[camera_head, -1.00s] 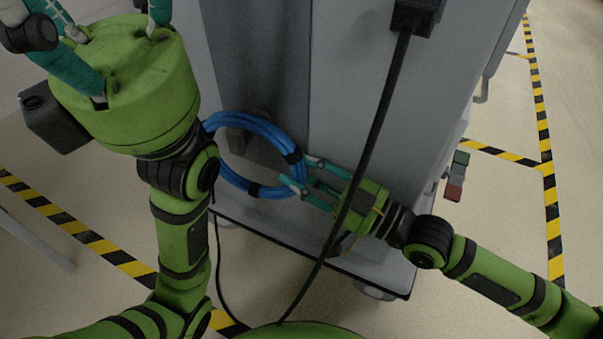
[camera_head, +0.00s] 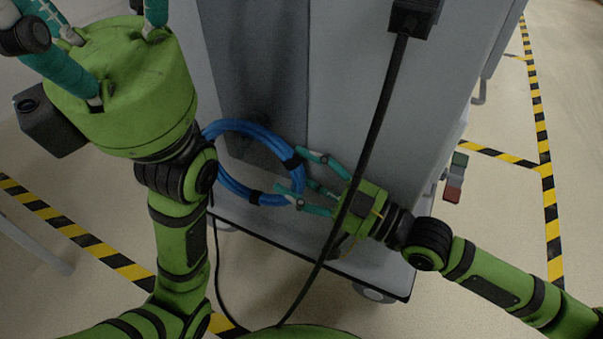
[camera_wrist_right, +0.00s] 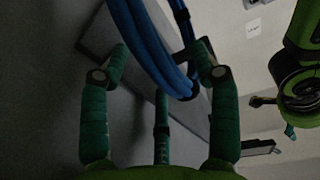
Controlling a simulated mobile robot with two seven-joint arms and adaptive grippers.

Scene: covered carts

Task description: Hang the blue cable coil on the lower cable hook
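The blue cable coil (camera_head: 232,184) with black bands is upright against the cart's grey side in the head view. My right gripper (camera_head: 298,176) is at the coil's right edge, with its teal fingers spread to either side of it. In the right wrist view the coil (camera_wrist_right: 150,52) passes between the open fingers (camera_wrist_right: 160,72), and no firm grip shows. The lower cable hook cannot be made out clearly; whether the coil rests on it I cannot tell. My left gripper (camera_head: 98,45) is at the upper left, its fingers spread and partly cut off, away from the coil.
The grey covered cart (camera_head: 350,105) fills the middle. A black cable (camera_head: 377,130) hangs from a black block (camera_head: 414,17) and crosses in front of my right gripper. A red and green piece (camera_head: 455,176) juts out at the cart's right. Striped tape (camera_head: 545,190) marks the floor.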

